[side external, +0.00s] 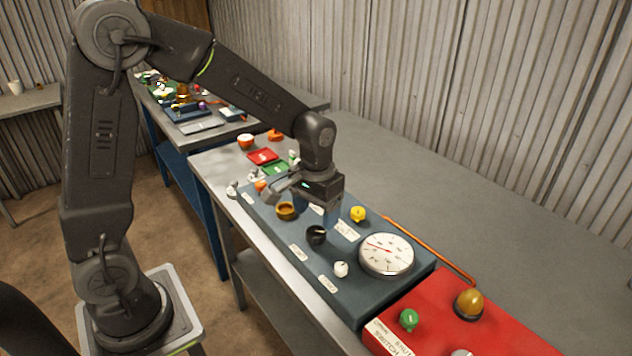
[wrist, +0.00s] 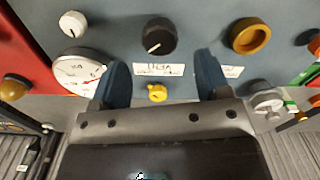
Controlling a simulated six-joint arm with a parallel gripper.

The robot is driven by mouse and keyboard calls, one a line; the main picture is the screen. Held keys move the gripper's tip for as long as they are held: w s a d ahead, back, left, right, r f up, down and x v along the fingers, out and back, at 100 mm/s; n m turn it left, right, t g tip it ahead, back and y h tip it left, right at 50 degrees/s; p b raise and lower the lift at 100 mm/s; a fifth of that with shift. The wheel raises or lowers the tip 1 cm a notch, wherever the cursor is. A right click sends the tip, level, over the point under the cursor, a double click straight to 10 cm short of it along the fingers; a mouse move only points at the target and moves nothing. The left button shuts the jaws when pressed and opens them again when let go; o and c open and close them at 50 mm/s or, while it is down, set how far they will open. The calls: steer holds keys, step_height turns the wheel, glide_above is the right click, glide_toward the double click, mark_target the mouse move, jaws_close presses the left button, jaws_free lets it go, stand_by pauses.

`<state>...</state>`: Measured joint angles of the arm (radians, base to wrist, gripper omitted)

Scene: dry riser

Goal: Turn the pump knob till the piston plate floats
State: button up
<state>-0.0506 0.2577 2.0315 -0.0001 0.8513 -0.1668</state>
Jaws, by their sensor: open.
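A blue-grey panel (side external: 262,236) on the bench bears a black knob (side external: 316,234), a white knob (side external: 341,269), a yellow knob (side external: 358,213) and an amber ring-shaped part (side external: 287,210). I cannot tell from the labels which is the pump knob, or make out the piston plate. A round white dial (side external: 387,254) with a red needle sits at the panel's right. My gripper (side external: 327,212) is open and empty over the panel, near the black knob. In the wrist view, the black knob (wrist: 160,36) lies beyond my fingertips (wrist: 161,65) and the yellow knob (wrist: 157,92) shows between the fingers.
A red box (side external: 450,310) with a green knob (side external: 409,319) and an amber dome (side external: 468,303) adjoins the panel's right. An orange rod (side external: 430,250) lies along its back edge. Red and green pads (side external: 262,156) lie at the far end. The bench behind is clear.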

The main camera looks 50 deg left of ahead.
mark_target(315, 231)
step_height(315, 231, up, 9)
steer(key=shift+f, duration=0.2)
steer(key=shift+s+r, duration=0.1)
steer(key=shift+s, duration=0.05)
steer(key=s+d+r+m+t, duration=0.1)
steer(key=s+r+t, duration=0.1)
steer(key=s, duration=0.6)
steer(key=s+d+r+m+t, duration=0.1)
steer(key=s+r+t, duration=0.1)
steer(key=s, duration=0.6)
steer(key=shift+s+r+m+t, duration=0.15)
steer(key=shift+s+m+t, duration=0.15)
steer(key=shift+t, duration=0.5)
steer(key=shift+w, duration=0.1)
